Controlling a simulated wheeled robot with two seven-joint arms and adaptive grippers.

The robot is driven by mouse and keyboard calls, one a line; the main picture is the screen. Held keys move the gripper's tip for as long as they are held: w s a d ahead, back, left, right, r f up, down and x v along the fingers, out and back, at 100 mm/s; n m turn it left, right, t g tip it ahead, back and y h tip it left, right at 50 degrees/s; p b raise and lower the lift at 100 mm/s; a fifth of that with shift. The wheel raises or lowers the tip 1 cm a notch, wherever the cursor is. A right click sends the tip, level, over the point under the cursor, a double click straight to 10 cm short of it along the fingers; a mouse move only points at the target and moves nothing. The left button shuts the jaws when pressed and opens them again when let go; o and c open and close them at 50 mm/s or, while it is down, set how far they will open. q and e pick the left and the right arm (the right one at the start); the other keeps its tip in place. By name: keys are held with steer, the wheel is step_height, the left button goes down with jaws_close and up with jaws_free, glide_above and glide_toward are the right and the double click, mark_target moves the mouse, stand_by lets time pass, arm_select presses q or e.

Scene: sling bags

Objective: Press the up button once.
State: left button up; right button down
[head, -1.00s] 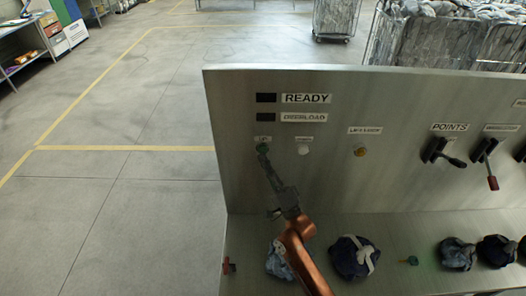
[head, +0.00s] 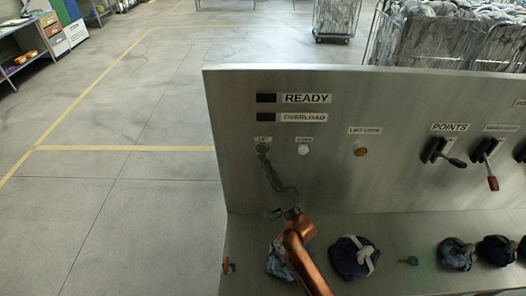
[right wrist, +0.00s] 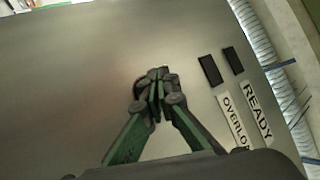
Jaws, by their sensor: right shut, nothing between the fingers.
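The green up button (head: 263,148) sits on the upright metal panel, under a small label at the panel's left. My right gripper (head: 264,159) is shut and empty, with its tip just below the button in the head view. The button's face shows above the tip; I cannot tell whether they touch. In the right wrist view the closed fingers (right wrist: 156,86) point at the panel, and the button is hidden behind them. A white button (head: 303,150) is to the right of the green one. My left gripper is not in view.
Dark READY (head: 266,98) and OVERLOAD (head: 266,117) windows are above the buttons. A yellow button (head: 360,150) and levers (head: 437,150) are farther right. Dark bundles (head: 354,257), a small green piece (head: 408,261) and a red-handled piece (head: 228,265) are on the lower ledge.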

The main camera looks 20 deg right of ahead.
steer(key=shift+w, duration=0.1)
steer(key=shift+w+d, duration=0.15)
steer(key=shift+w, duration=0.2)
steer(key=shift+w+d, duration=0.1)
steer(key=shift+w, duration=0.35)
stand_by(0.7)
stand_by(0.3)
steer(key=shift+s+a+p, duration=0.25)
steer(key=shift+s+p, duration=0.05)
steer(key=shift+s, duration=0.6)
steer(key=shift+s, duration=0.1)
steer(key=s, duration=0.2)
steer(key=s+a+p, duration=0.1)
steer(key=s, duration=0.1)
steer(key=shift+s+a+p, duration=0.2)
steer(key=shift+s+p, duration=0.1)
